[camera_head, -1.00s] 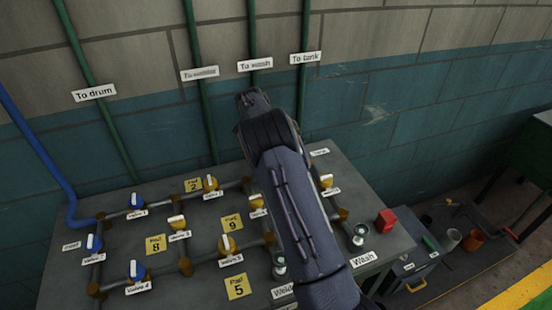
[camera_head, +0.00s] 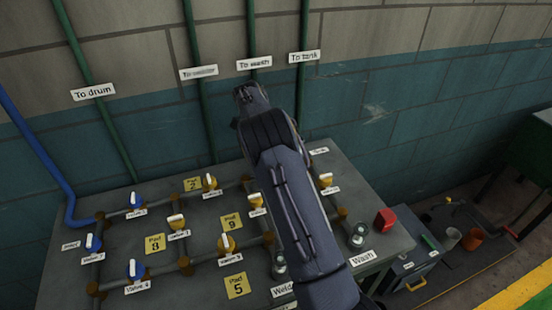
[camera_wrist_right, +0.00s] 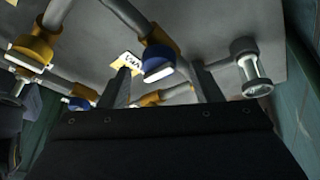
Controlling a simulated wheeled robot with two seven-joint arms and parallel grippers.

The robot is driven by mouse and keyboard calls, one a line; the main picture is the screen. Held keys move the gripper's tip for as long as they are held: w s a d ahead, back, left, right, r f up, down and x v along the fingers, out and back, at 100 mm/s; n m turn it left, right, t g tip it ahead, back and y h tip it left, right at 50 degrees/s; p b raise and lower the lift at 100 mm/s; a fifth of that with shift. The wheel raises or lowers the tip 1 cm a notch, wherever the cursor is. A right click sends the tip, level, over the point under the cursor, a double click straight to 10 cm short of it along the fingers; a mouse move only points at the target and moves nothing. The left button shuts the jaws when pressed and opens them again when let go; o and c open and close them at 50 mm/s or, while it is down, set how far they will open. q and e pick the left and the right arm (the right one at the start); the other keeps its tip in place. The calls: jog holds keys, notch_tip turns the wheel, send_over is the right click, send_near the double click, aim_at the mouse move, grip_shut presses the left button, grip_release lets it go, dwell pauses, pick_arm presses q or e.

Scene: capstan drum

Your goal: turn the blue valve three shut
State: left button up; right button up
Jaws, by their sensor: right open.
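My right arm crosses the middle of the head view and hides part of the panel; its gripper is not visible there. In the right wrist view my right gripper (camera_wrist_right: 162,70) is open, its fingers apart and empty. A blue valve (camera_wrist_right: 158,54) with a white handle shows between and beyond the fingertips, in front of a partly covered label (camera_wrist_right: 126,64). I cannot read its number or tell contact. In the head view, three blue valves are at the left: upper (camera_head: 135,200), far left (camera_head: 93,242) and lower (camera_head: 136,269). My left gripper is not in view.
Yellow valves, such as one on the pipes (camera_head: 227,243), stand on the grey panel (camera_head: 205,285). A glass cylinder (camera_wrist_right: 252,76) is right of the fingers in the wrist view. A red block (camera_head: 385,220) sits at the panel's right edge. The brick wall (camera_head: 390,70) rises behind.

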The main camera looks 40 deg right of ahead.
jog(key=v, duration=0.6)
jog(key=shift+r, duration=0.15)
jog(key=s+a+r+n+t+y, duration=0.3)
jog(key=s+a+r+n, duration=0.15)
jog(key=s+n, duration=0.35)
jog(key=s+a+r+n+t+y, duration=0.2)
jog(key=s+a+r+n+t, duration=0.25)
jog(key=s, duration=0.45)
jog(key=s+a+f+n+t, duration=0.1)
jog(key=s+a+f+n, duration=0.1)
jog(key=s+a+n, duration=0.4)
jog(key=s+a+f+n+t, duration=0.1)
jog(key=s+a+f+n, duration=0.1)
jog(key=s+a+n, duration=0.5)
jog(key=s+n, duration=0.1)
jog(key=s, duration=0.1)
jog(key=shift+s+a+f+y, duration=0.2)
jog(key=shift+s+f+y, duration=0.15)
jog(key=shift+s+y, duration=0.05)
